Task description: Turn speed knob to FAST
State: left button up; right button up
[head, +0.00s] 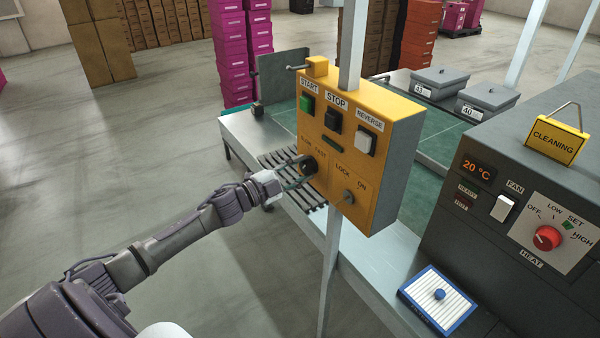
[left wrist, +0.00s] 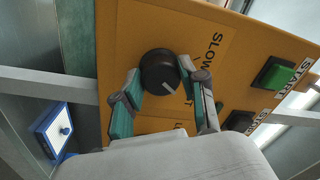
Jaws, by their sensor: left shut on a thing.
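The yellow control box (head: 343,125) carries the speed knob (left wrist: 158,68), a round black dial under the words SLOW and FAST. My left gripper (head: 300,172) is shut on the knob, with a finger on either side of it in the left wrist view. The knob's pale pointer mark slants to the lower right there, toward the FAST side. The FAST label is mostly hidden by a finger in that view, while SLOW (left wrist: 214,50) is clear. In the head view the gripper partly covers the knob. My right gripper is not in view.
The box also bears a green START button (head: 307,104), a black STOP button (head: 333,119), a white REVERSE button (head: 367,141) and a LOCK/ON switch (head: 348,196). A grey heater unit (head: 450,235) stands at right. A blue-rimmed tray (head: 407,290) lies in front.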

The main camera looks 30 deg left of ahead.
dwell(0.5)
pick_arm(q)
jog(key=o, duration=1.1)
jog(key=shift+o, duration=0.2)
jog(key=r+v, duration=0.1)
jog(key=v, duration=1.1)
jog(key=shift+f, duration=0.45)
